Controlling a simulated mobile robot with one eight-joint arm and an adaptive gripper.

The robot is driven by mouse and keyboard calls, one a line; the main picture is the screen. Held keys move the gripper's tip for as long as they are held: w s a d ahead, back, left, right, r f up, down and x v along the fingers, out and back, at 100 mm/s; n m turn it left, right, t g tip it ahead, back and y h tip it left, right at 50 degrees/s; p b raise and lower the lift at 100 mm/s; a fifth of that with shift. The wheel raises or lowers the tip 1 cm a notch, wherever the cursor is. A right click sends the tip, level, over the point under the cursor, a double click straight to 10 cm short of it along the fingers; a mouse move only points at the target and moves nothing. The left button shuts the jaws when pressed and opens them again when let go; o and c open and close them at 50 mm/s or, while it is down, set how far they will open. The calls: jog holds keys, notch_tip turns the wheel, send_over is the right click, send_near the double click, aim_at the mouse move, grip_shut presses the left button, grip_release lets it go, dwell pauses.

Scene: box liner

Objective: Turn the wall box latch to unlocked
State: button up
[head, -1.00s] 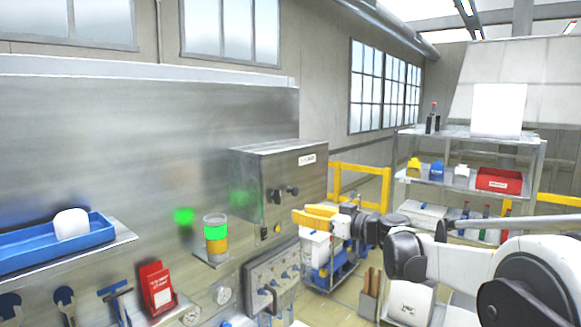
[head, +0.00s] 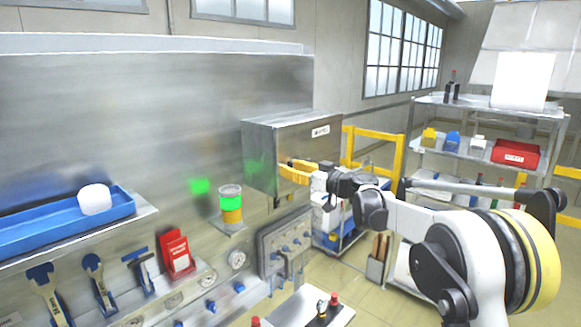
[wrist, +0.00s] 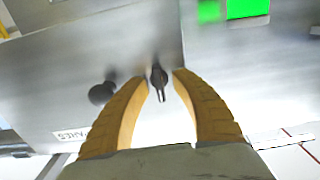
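The wall box (head: 282,133) is a grey metal box on the wall with a small white label on its front. In the head view my gripper (head: 283,168), with yellow fingers, is at its front and hides the latch. In the wrist view a narrow dark latch (wrist: 158,82) lies between the fingertips of my gripper (wrist: 161,77), which are apart on either side of it. I cannot tell whether they touch it. A round black knob (wrist: 102,93) is on the box face, left of the left finger.
Left of the box, a cup with green and orange bands (head: 231,206) stands on a small wall shelf. A valve panel (head: 285,245) is below the box. A blue tray (head: 60,222) and hanging tools are at left. A yellow rail (head: 374,134) and shelf rack stand at right.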

grip_shut()
jog(key=shift+d, duration=0.15)
jog(key=shift+r, duration=0.1)
